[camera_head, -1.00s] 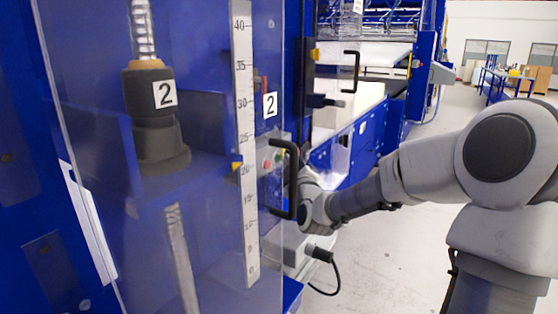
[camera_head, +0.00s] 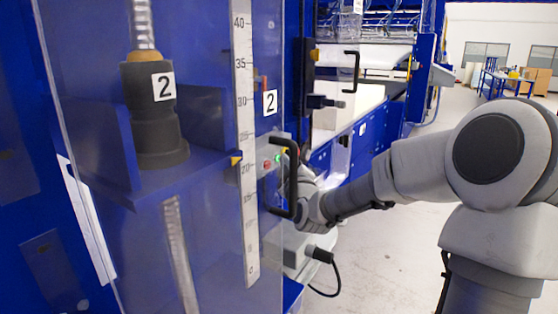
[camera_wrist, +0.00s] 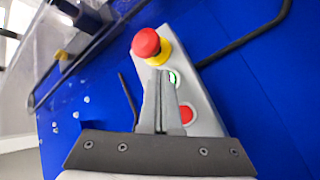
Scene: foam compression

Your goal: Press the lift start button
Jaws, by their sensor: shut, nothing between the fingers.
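The lift control box (camera_wrist: 203,122) is a grey panel on the blue machine. Its green button (camera_wrist: 172,78) shows a lit ring, and it glows in the head view (camera_head: 278,158). A red button (camera_wrist: 186,114) sits below it, and a red mushroom knob on a yellow collar (camera_wrist: 147,43) sits above. My gripper (camera_wrist: 158,73) is shut and empty. Its tips overlap the panel just left of the green button in the wrist view; I cannot tell if they touch it. In the head view the fingers are mostly hidden behind the black door handle (camera_head: 292,180).
A clear door with a white scale (camera_head: 244,140) stands at the left, in front of a black weight labelled 2 (camera_head: 160,125) on a blue platform (camera_head: 165,182). A black rod (camera_wrist: 245,38) passes near the box. Open floor (camera_head: 400,260) lies right.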

